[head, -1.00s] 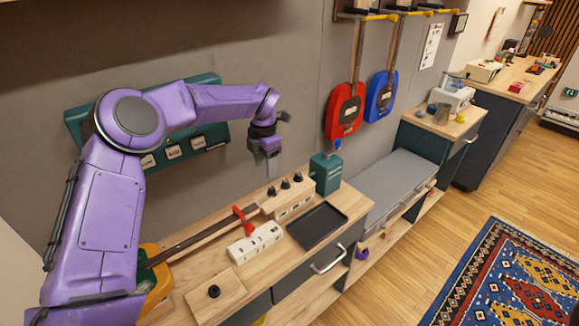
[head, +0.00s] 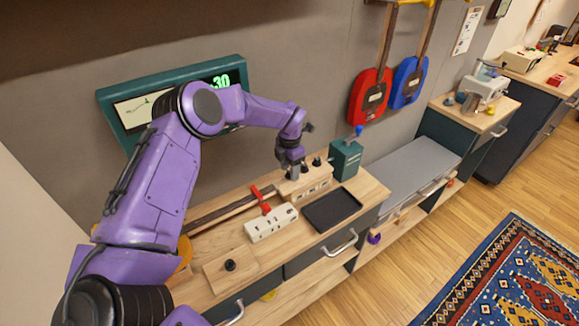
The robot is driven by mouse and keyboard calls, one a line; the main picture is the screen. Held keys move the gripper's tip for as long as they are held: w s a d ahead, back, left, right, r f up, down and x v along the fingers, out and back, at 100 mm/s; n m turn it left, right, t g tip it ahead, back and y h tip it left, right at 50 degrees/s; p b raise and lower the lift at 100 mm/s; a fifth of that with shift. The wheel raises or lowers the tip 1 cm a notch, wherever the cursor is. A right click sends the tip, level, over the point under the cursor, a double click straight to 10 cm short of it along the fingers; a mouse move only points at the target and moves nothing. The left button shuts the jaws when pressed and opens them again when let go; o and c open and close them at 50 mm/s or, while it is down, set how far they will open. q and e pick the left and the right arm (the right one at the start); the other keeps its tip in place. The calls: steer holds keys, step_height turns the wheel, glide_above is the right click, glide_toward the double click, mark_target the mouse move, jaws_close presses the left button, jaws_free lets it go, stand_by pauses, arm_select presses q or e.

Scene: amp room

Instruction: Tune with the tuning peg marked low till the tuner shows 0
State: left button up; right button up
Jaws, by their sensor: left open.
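The teal tuner (head: 240,66) hangs on the wall, with a pale needle dial and green digits reading 30. My arm hides part of its face, so a sign before the digits may be hidden. The wooden headstock block (head: 314,187) stands on the bench with black tuning pegs in a row on top. The middle peg (head: 305,167) and right peg (head: 317,160) show. My left gripper (head: 293,173) points down at the leftmost peg, open, and covers most of it. I cannot tell if the fingers touch it. The peg markings are too small to read. My right gripper is out of view.
A white block with slots (head: 270,224), a red clamp (head: 262,200), a black tray (head: 332,210) and a teal box (head: 345,160) stand close around the headstock. A wooden board with a black knob (head: 230,265) lies at the front left. Red and blue instruments hang right.

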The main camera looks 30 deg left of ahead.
arm_select(q)
jaws_close()
steer(key=shift+f+n+b, duration=0.15)
steer(key=shift+n+b, duration=0.35)
steer(key=shift+b, duration=0.25)
steer(key=n+b, duration=0.6)
steer(key=b, duration=0.2)
steer(key=shift+n, duration=0.3)
steer(key=shift+r+n+b, duration=0.2)
steer(key=shift+n+b, duration=1.6)
steer(key=shift+n, duration=0.3)
steer(key=shift+r, duration=0.1)
jaws_free()
steer(key=shift+w, duration=0.1)
